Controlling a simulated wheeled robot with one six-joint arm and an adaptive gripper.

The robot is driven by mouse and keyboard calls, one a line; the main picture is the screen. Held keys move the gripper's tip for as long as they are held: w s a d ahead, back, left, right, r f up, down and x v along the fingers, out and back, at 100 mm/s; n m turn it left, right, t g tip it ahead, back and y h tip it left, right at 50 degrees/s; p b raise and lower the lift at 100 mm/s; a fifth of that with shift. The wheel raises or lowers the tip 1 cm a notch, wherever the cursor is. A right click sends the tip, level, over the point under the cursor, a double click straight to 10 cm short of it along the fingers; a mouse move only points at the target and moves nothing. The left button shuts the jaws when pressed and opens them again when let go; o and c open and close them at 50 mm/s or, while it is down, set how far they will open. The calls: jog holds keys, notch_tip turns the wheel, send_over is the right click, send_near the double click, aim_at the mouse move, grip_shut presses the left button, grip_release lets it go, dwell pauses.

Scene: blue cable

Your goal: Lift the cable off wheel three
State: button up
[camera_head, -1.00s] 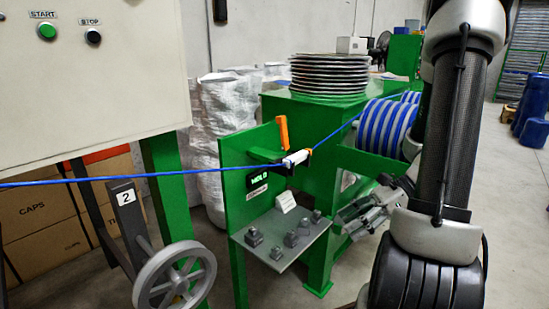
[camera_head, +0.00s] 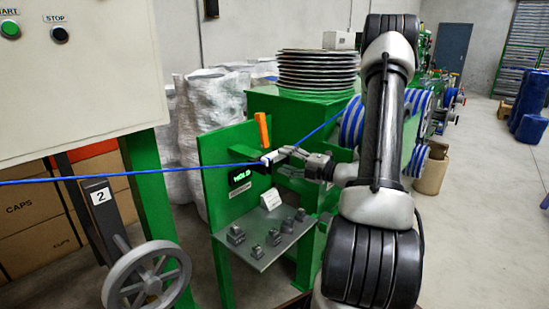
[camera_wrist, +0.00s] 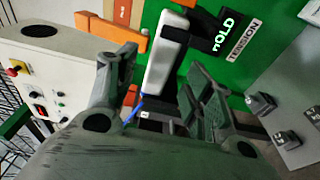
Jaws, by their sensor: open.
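The blue cable (camera_head: 110,177) runs taut from the left edge, above a grey spoked wheel (camera_head: 147,277) under a "2" plate, to a small white block (camera_head: 268,157) on the green panel (camera_head: 220,205). It continues up right from there towards the blue-striped spools. I see no wheel marked three. My gripper (camera_head: 291,157) is just right of the white block. In the wrist view my gripper (camera_wrist: 155,85) is open, with the white block (camera_wrist: 165,55) beyond and between its fingers. A short piece of blue cable (camera_wrist: 133,110) shows near the left finger.
An orange lever (camera_head: 263,132) stands up beside the block, above a "HOLD" display (camera_head: 240,178). A grey shelf (camera_head: 262,262) with several metal parts juts out below. The control box (camera_head: 75,75) fills the upper left. Blue-striped spools (camera_head: 351,122) stand behind my arm.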

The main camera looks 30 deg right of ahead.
aim_at(279, 157)
jog(key=x, duration=0.5)
jog(key=shift+d, duration=0.15)
jog(key=c, duration=1)
jog(key=shift+r, duration=0.1)
jog(key=shift+c, duration=0.2)
